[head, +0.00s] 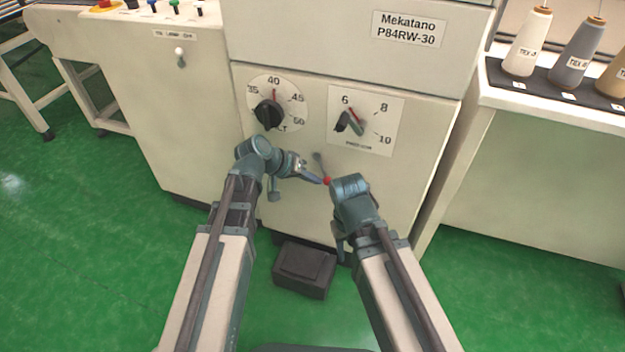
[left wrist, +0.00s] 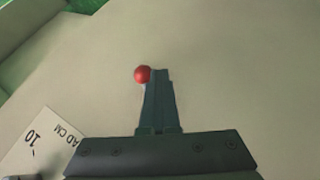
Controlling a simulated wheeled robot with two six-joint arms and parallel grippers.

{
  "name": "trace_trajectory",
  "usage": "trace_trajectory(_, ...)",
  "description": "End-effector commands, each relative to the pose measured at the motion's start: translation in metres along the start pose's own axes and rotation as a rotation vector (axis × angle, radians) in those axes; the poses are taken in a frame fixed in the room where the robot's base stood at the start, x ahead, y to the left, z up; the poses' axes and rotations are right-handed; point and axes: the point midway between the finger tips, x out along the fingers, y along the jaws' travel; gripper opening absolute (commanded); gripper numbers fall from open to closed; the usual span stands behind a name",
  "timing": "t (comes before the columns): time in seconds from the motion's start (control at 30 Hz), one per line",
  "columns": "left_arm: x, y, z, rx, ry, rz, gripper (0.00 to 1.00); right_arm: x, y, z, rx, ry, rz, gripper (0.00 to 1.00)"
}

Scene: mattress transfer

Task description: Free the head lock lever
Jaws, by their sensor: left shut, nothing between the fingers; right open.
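The lever is a short grey rod (head: 318,160) with a red ball knob (head: 327,181), low on the machine's beige front. It slants down to the right. My left gripper (head: 322,180) is shut and empty, its tip right at the knob. In the left wrist view the knob (left wrist: 142,74) sits just left of the closed fingertips (left wrist: 158,73); I cannot tell whether they touch. The fingers hide the rod there. My right gripper (head: 341,246) hangs low, open, right of and below the knob, partly hidden by its own arm.
Above the lever are two dials, one marked 35 to 50 (head: 285,88) and one marked 6 to 10 (head: 375,110). A black pedal box (head: 305,270) stands on the green floor. Thread cones (head: 527,45) stand on a bench at right.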

Motion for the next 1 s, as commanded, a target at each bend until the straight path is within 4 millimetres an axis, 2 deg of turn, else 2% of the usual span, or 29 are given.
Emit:
trace_trajectory(0.37,0.006,0.004,0.002,-0.085,0.012,0.15,0.0,0.023,-0.003,-0.002,-0.004,0.001,-0.002,0.5)
trace_trajectory(1.0,0.007,0.028,0.002,-0.376,0.047,0.673,0.0,0.109,-0.013,-0.007,0.008,0.003,-0.005,0.5)
